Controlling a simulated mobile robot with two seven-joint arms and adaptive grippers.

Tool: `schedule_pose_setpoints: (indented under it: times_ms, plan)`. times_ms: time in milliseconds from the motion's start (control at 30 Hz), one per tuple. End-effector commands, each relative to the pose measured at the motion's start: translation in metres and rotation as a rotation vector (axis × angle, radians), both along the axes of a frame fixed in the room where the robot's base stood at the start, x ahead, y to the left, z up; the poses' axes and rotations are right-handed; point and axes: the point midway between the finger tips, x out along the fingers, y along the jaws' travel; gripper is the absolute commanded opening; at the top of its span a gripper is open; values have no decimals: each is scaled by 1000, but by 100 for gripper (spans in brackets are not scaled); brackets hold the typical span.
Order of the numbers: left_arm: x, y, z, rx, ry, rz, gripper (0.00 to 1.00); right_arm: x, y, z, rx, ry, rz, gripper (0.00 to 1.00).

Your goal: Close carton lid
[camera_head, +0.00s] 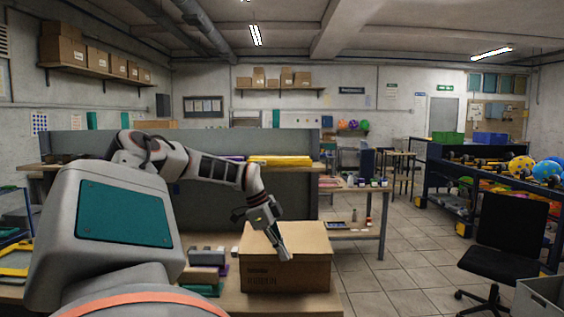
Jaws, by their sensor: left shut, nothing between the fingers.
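The carton (303,273) is a brown cardboard box on the wooden table in front of me. Its top flaps (306,238) look folded down flat, though part of the top is hidden by my left gripper. My left gripper (284,256) is shut and empty, its fingertips pointing down at the front part of the carton's top. They appear to touch or nearly touch it; I cannot tell which. My right gripper is not in view.
Small grey and dark boxes (207,257) stand on the table left of the carton. A grey partition (215,205) rises behind. A black office chair (506,235) stands on the floor at right, with open tiled floor between it and the table.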

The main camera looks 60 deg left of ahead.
Motion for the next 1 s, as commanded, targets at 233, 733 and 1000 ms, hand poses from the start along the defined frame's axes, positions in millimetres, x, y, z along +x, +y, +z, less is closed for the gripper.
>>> schedule_pose_setpoints:
  times_ms: [233,733,1000]
  plan:
    - [-1,5,-11,-3,14,-1,0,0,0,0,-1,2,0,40]
    - [-2,18,2,5,13,0,0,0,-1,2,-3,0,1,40]
    - [-20,25,58,6,4,1,0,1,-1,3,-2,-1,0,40]
